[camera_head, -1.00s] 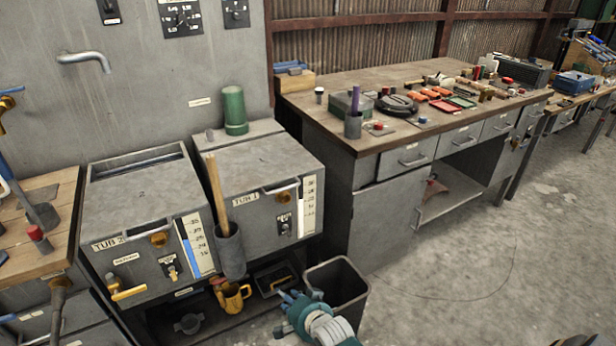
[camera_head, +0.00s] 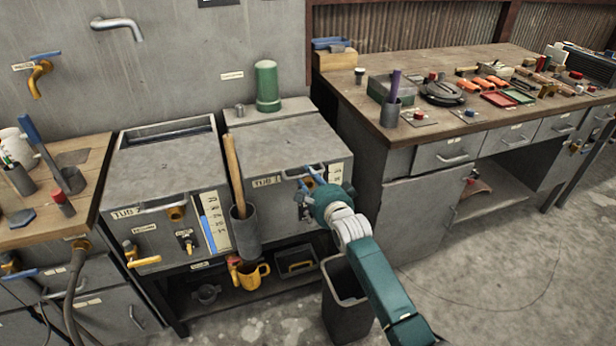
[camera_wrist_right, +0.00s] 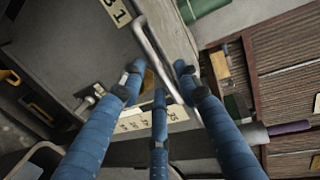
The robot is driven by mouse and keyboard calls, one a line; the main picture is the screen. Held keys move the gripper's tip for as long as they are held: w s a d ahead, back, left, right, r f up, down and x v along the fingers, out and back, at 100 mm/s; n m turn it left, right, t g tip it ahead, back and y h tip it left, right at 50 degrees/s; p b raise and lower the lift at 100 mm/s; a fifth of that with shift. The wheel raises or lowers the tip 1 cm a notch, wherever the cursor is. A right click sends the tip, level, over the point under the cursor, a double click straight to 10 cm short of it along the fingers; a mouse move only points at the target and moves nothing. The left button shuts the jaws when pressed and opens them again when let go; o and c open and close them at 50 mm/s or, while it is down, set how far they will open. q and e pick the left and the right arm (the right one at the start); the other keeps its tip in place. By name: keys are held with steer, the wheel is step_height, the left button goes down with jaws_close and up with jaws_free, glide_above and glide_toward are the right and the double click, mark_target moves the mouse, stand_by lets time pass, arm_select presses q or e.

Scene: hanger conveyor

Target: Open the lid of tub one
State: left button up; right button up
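Tub one (camera_head: 284,146) is the right-hand grey metal tub, labelled "TUB 1" (camera_head: 265,182). Its lid is closed. In the right wrist view, its bar handle (camera_wrist_right: 157,55) runs diagonally between my fingers. My right gripper (camera_head: 307,182) is at the upper front of the tub, beside the handle. In the wrist view its blue fingers (camera_wrist_right: 158,80) are spread, with fingertips on both sides of the bar. I cannot tell whether they touch it. The gripper partly hides the tub's front. My left gripper is out of view.
Tub two (camera_head: 165,172) stands to the left. A grey holder (camera_head: 245,232) with a wooden-handled tool hangs between the tub fronts. A green canister (camera_head: 267,86) stands behind tub one. A workbench (camera_head: 400,140) is at right, and a bin (camera_head: 340,310) stands below my arm.

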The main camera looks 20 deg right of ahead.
steer(key=shift+x, duration=1.1)
jaws_close()
steer(key=shift+r, duration=0.15)
